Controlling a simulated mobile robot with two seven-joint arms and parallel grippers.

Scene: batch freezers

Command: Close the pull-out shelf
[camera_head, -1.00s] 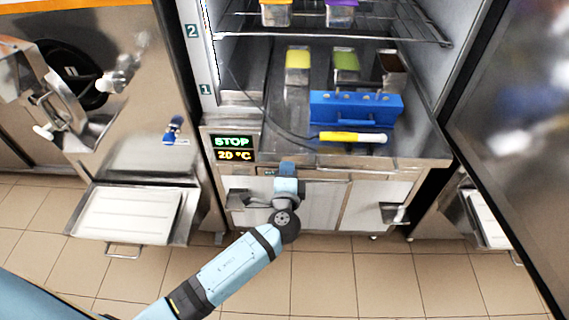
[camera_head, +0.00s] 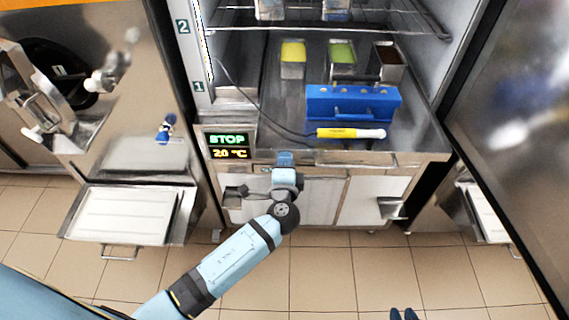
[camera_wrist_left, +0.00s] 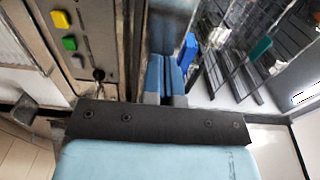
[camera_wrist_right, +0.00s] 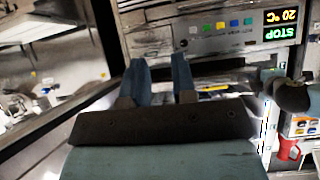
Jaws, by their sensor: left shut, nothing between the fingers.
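The steel shelf (camera_head: 400,140) at level 1 of the open cabinet carries several containers and a blue box; its front edge reaches out over the cabinet's lower front. My left gripper (camera_head: 285,157) is shut and empty, at this front edge left of the middle; I cannot tell whether it touches. Its fingers (camera_wrist_left: 165,75) are together in the left wrist view. My right gripper (camera_head: 403,315) shows only its tips at the bottom of the head view. In the right wrist view its fingers (camera_wrist_right: 161,80) are apart with nothing between them, facing a control panel with coloured buttons.
A blue box (camera_head: 352,103), a yellow-handled probe (camera_head: 350,133) and a cable lie on the shelf. A wire rack (camera_head: 385,30) is above. The open dark door (camera_head: 515,130) stands at right. A machine with a white tray (camera_head: 125,213) stands at left. The floor in front is clear.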

